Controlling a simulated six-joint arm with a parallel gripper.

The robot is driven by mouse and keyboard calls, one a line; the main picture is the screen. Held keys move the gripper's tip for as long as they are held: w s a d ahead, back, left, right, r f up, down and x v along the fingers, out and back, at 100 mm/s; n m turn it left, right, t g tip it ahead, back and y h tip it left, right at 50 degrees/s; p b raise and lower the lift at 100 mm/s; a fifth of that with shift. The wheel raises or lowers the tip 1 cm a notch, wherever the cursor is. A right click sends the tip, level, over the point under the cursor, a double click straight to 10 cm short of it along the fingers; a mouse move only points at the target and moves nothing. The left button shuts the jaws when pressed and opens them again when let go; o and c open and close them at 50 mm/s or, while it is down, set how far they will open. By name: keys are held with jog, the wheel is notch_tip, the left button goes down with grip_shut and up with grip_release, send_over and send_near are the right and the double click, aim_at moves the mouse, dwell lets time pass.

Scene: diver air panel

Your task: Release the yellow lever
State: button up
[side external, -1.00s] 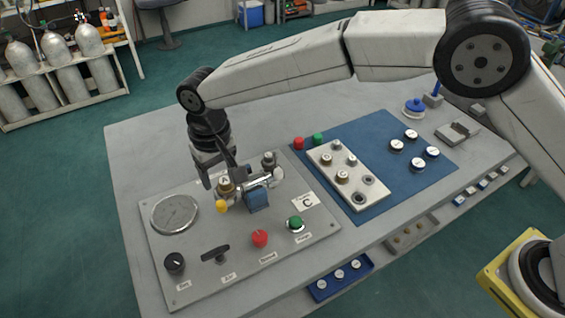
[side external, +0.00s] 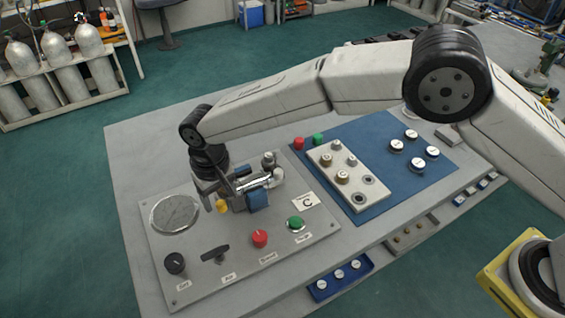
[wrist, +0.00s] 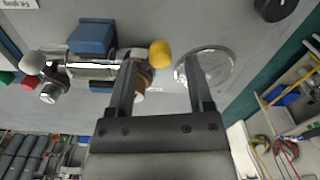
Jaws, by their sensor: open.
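The yellow lever shows as a yellow ball end (side external: 221,206) on the left side of a chrome valve assembly on the grey panel. It also shows in the wrist view (wrist: 160,54), ahead of the fingers and between their tips in the picture. My gripper (wrist: 161,64) is open and empty, one finger on each side of the yellow end. In the side view my gripper (side external: 225,190) is low over the valve, partly hiding its left part. I cannot tell whether either finger touches the lever. A blue block (side external: 257,199) sits on the valve's front.
A round gauge (side external: 175,214) lies close on the left of the lever. A black knob (side external: 175,263), black tee handle (side external: 215,254), red knob (side external: 260,238) and green button (side external: 295,223) are along the panel's front. A white fitting block (side external: 340,160) stands on the blue mat.

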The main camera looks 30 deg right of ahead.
jog(key=shift+f, duration=0.95)
grip_shut()
jog(key=shift+w+a, duration=0.1)
jog(key=shift+w+a+m, duration=0.25)
jog(key=shift+m, duration=0.5)
jog(key=shift+w+a+m, duration=0.2)
jog(key=shift+a+m, duration=0.05)
jog(key=shift+m, duration=0.5)
jog(key=shift+w+a+r+m, duration=0.15)
jog(key=shift+w+m, duration=0.1)
jog(key=shift+m, duration=0.4)
jog(key=shift+w+a+f+m, duration=0.15)
jog(key=shift+w+m, duration=0.1)
jog(key=shift+m, duration=0.4)
jog(key=shift+r, duration=0.1)
